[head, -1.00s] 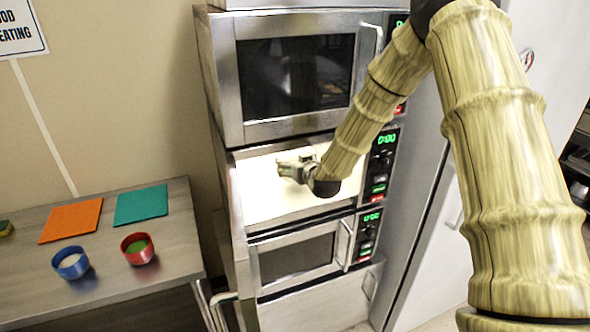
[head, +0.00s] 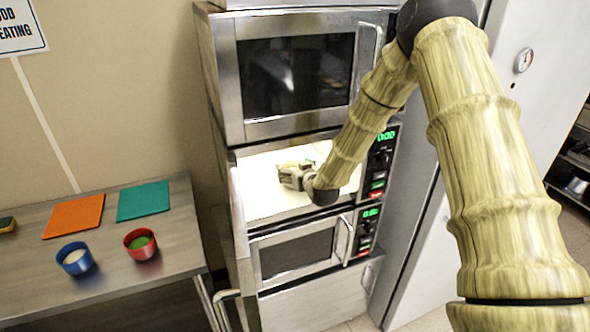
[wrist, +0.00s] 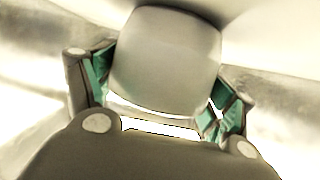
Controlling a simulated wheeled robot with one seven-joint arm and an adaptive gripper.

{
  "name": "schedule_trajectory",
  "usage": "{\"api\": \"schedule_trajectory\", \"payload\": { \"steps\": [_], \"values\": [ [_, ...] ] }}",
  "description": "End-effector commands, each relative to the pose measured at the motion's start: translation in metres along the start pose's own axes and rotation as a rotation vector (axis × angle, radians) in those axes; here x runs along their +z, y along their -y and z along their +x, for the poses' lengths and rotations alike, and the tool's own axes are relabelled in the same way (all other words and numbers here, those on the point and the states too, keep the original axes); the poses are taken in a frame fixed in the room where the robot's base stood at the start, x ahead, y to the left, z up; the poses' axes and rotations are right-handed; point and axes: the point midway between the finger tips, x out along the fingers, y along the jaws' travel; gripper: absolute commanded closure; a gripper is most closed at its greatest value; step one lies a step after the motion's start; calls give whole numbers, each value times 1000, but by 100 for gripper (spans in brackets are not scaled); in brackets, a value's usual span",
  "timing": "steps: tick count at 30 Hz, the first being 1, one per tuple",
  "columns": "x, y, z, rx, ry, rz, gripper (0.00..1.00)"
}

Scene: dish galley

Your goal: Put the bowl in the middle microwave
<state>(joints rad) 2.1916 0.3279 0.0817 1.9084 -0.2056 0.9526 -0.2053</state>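The middle microwave (head: 240,205) is open, and its lit cavity shows bright in the head view. My gripper (head: 285,176) is inside that cavity, above its floor, with my forearm coming in from the right. In the wrist view, a plain grey rounded bowl (wrist: 165,60) sits between the two green-padded fingers of my gripper (wrist: 160,90). The pads appear to press on its two sides. The bowl is hard to make out in the head view, where the gripper largely hides it. Whether it touches the cavity floor cannot be told.
The closed top microwave (head: 295,75) and closed bottom microwave (head: 297,252) bound the cavity. A side table (head: 105,215) at left carries a blue bowl (head: 74,259), a red bowl (head: 140,244), an orange mat (head: 73,217) and a teal mat (head: 143,202). A tall grey cabinet stands right.

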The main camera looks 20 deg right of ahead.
Motion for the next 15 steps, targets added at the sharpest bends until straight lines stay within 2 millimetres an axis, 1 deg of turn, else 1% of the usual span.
{"api": "schedule_trajectory", "payload": {
  "steps": [1, 2, 3, 15],
  "values": [
    [0, 0, 0, 0, 0, 0, 8],
    [0, 0, 0, 0, 0, 0, 3],
    [0, 0, 0, 0, 0, 0, 0],
    [-2, 0, -1, 0, 0, 0, 0]
  ]
}}
